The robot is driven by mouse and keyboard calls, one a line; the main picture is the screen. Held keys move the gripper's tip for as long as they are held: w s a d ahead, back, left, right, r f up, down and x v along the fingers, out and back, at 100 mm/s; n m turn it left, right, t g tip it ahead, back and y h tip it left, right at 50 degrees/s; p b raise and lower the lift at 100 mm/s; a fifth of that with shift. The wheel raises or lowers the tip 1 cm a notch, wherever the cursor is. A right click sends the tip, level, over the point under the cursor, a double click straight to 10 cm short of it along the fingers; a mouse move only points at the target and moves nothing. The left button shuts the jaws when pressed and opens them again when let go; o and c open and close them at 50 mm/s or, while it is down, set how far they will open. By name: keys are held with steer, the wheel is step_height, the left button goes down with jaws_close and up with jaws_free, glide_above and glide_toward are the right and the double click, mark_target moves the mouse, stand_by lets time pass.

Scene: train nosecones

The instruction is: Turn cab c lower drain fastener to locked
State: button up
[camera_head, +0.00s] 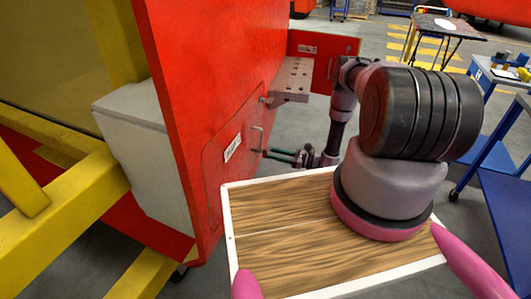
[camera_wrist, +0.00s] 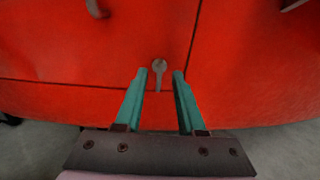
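Whether the fingers touch the fastener cannot be told. In the head view my gripper (camera_head: 268,154) reaches to the red panel (camera_head: 222,170) low on the nosecone. The fastener itself cannot be made out there.
The red panel has a white label (camera_head: 232,148) and a grey handle (camera_head: 258,138). An open red door (camera_head: 322,62) and a perforated metal step (camera_head: 292,76) are above and behind my gripper. A yellow frame (camera_head: 70,190) stands at left. Blue carts (camera_head: 495,150) stand at right.

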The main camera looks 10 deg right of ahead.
mark_target(265, 152)
steer(key=shift+x, duration=2.3)
steer(key=shift+c, duration=0.3)
jaws_close()
